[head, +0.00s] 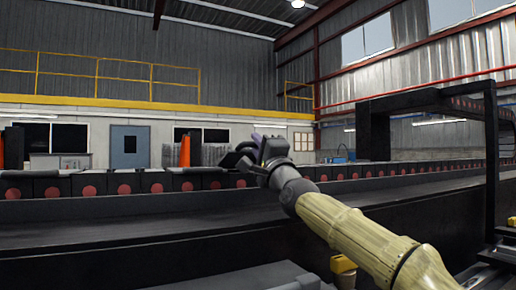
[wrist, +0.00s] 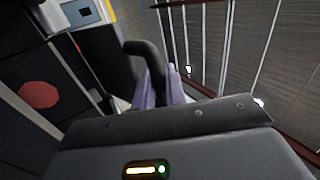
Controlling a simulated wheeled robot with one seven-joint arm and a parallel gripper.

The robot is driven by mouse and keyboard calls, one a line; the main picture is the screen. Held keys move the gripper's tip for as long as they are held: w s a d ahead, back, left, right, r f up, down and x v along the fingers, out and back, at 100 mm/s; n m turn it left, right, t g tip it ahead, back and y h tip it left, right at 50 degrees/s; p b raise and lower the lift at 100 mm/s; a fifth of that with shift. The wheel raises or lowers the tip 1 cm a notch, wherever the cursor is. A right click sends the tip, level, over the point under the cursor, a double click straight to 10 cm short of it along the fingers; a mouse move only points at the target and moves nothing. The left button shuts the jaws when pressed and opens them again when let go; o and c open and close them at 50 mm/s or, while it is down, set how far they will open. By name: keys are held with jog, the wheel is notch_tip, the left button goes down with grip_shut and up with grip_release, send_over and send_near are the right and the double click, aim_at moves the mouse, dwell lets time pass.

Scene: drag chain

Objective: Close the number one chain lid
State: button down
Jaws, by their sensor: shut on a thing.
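A long row of dark chain segments (head: 105,182) with red round marks runs across the head view. Part of one segment with a red mark (wrist: 38,95) shows at the left in the wrist view. I cannot read any number on the segments or tell which lid is number one. My gripper (wrist: 163,88) has pale purple fingers, shut on a dark curved handle (wrist: 146,52) that rises between them. In the head view my gripper (head: 257,148) is small and dark, just above the row's top edge, and the handle (head: 232,158) sits at its left. Where the handle joins a lid is hidden.
A dark flat ledge (head: 120,235) runs in front of the row. A black arch (head: 425,97) spans the line at the right. A yellow-capped block (head: 343,264) is low in front. Open air lies above the row, with a yellow railing (head: 125,76) far behind.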

jog(key=shift+s+a, duration=0.15)
jog(key=shift+a, duration=0.1)
jog(key=c, duration=1.8)
grip_release()
jog(key=shift+a, duration=0.15)
jog(key=shift+d, duration=0.25)
jog(key=b+v, duration=0.4)
jog(key=v, duration=0.3)
jog(key=shift+s+b, duration=0.25)
jog(key=shift+b, duration=0.15)
